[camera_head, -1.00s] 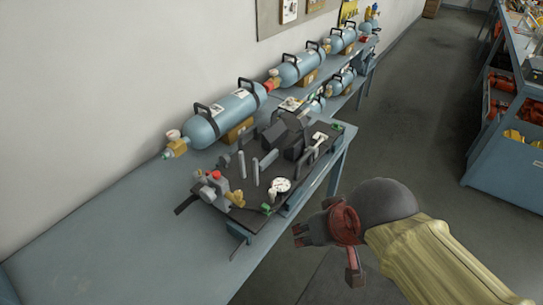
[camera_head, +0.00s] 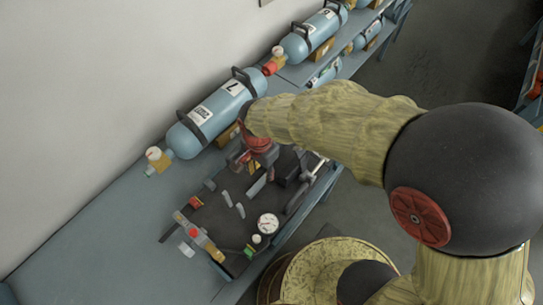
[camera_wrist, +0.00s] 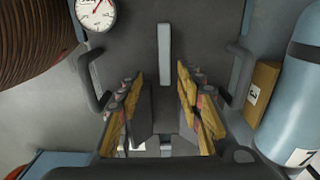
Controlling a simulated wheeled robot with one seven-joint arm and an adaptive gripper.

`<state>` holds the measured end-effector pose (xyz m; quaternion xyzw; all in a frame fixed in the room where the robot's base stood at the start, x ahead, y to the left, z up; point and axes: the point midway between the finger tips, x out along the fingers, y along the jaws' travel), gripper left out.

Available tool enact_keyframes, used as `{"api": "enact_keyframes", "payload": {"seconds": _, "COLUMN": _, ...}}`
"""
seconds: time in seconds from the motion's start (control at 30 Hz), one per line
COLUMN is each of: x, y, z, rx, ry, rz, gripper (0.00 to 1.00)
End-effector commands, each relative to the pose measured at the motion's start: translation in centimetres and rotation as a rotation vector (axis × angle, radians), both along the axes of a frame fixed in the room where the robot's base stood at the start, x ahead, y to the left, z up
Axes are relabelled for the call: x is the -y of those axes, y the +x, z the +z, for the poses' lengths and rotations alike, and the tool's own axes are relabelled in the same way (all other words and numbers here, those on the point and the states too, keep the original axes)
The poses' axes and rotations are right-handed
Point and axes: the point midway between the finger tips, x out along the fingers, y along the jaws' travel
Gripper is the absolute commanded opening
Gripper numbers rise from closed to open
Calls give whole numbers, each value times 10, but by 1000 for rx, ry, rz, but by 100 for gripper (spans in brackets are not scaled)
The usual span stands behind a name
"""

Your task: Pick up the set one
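A dark board-like set (camera_head: 215,215) with a gauge, bars, handles and valve fittings lies on the blue bench. My gripper (camera_head: 254,165) is over its far part, partly hidden by my forearm. In the wrist view, my gripper (camera_wrist: 159,75) is open, its yellow-padded fingers apart on either side of the set's dark middle part. A pale bar (camera_wrist: 164,45) on the set lies just ahead between the fingertips. I cannot tell whether the fingers touch anything. No number one is readable on this set. The nearest blue cylinder (camera_head: 212,112) has a label that looks like a 7.
A brown block (camera_wrist: 262,90) sits beside the nearest cylinder. The bench's near left (camera_head: 85,260) is clear. A round patterned object (camera_head: 335,262) is at the lower middle.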

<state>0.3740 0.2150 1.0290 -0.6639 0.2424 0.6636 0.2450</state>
Motion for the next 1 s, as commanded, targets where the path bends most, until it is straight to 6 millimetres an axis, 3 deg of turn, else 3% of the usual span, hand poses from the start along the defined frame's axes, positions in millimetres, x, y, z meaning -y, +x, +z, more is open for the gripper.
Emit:
{"api": "enact_keyframes", "payload": {"seconds": 0.47, "x": -3, "y": 2, "z": -41, "rx": -6, "ry": -4, "rz": -9, "gripper": 36}}
{"api": "enact_keyframes", "payload": {"seconds": 0.73, "x": -4, "y": 8, "z": -78, "rx": -7, "ry": -5, "rz": -8, "gripper": 36}}
{"api": "enact_keyframes", "payload": {"seconds": 1.0, "x": -4, "y": 8, "z": -81, "rx": -4, "ry": -3, "rz": -8, "gripper": 36}}
